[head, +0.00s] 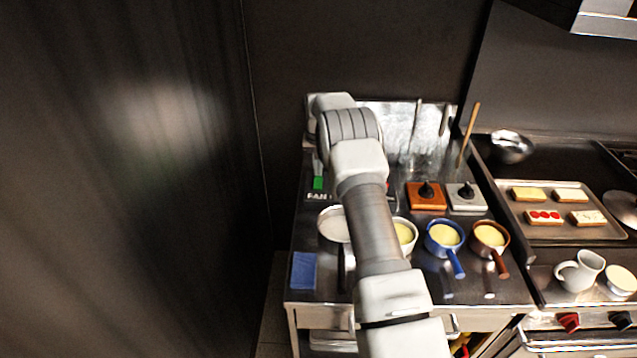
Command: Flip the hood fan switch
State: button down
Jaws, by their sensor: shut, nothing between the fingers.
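A label whose readable part says "FAN" (317,196) is on a dark panel at the left of the back counter. A small green piece (318,183) shows just above the label. My arm crosses in front of the panel and hides its right part, so I cannot make out the switch's lever or its position. My arm's far end reaches over the panel from above. My gripper is hidden behind my own arm links, and I cannot see its fingers or whether they touch anything.
An orange block (426,198) and a grey block (466,198) with black knobs stand right of my arm. Blue (443,238) and brown (490,237) pans sit in front. A blue cloth (304,271) lies front left. A tray (607,229) of pastries is right.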

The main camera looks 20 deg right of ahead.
aim_at(318, 180)
jog(key=shift+f+b, duration=0.6)
jog(key=shift+f, duration=0.3)
dwell(0.4)
jog(key=shift+r+p, duration=1.6)
jog(key=shift+r, duration=1.95)
